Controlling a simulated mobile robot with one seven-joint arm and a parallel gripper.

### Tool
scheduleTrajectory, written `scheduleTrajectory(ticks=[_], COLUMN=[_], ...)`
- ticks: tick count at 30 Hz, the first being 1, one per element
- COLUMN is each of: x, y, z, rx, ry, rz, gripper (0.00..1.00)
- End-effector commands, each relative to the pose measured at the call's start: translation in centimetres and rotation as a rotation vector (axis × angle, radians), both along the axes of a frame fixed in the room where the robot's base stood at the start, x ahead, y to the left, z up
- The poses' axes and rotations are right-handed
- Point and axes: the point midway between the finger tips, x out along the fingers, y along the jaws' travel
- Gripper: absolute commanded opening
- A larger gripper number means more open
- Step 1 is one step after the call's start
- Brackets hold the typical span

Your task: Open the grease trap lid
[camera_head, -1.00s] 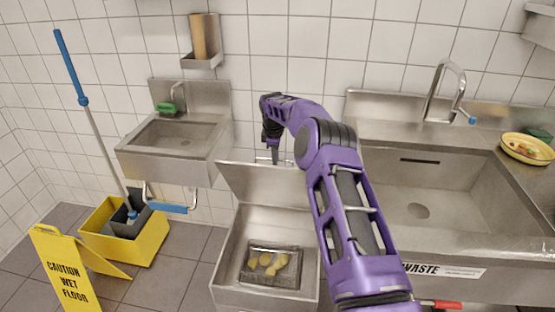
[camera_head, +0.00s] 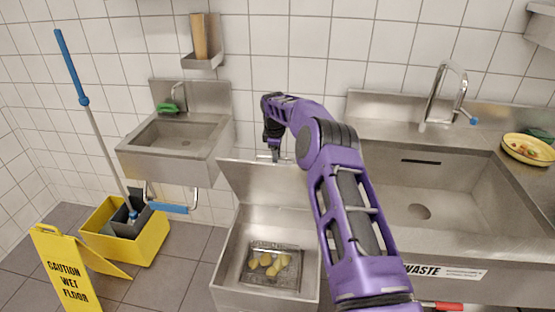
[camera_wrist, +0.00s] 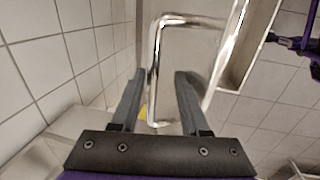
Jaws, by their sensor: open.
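The grease trap is a steel box on the floor in the head view, with its lid (camera_head: 262,185) raised and standing steeply at the back edge. Inside the box is a tray (camera_head: 247,268) with several yellowish lumps. My gripper (camera_head: 272,150) is at the lid's top edge, by the bent metal handle there. In the wrist view my gripper (camera_wrist: 161,77) is open, with the bent bar of the handle (camera_wrist: 153,60) running between its two fingers. I cannot tell whether either finger touches the bar.
A large sink (camera_head: 450,205) stands close to the right of my arm. A small hand sink (camera_head: 135,150) hangs at the left. A yellow mop bucket (camera_head: 150,245) and a wet floor sign (camera_head: 60,265) stand on the floor at left. The tiled wall is close behind.

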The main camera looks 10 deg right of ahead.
Motion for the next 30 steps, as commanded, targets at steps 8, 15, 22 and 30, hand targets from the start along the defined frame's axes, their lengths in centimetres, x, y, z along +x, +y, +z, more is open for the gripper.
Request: scheduleTrajectory(ticks=[8,15,22,30], x=[-0.8,-2.0,-2.8,-3.1], y=[0.3,0.6,0.8,0.9], z=[5.2,11.1,15.1,16.7], rx=[0.0,-0.001,-0.002,-0.002], ry=[-0.004,-0.004,-0.003,0.001], rz=[0.0,-0.001,-0.001,-0.001], gripper=[0.47,0.47,0.47,0.47])
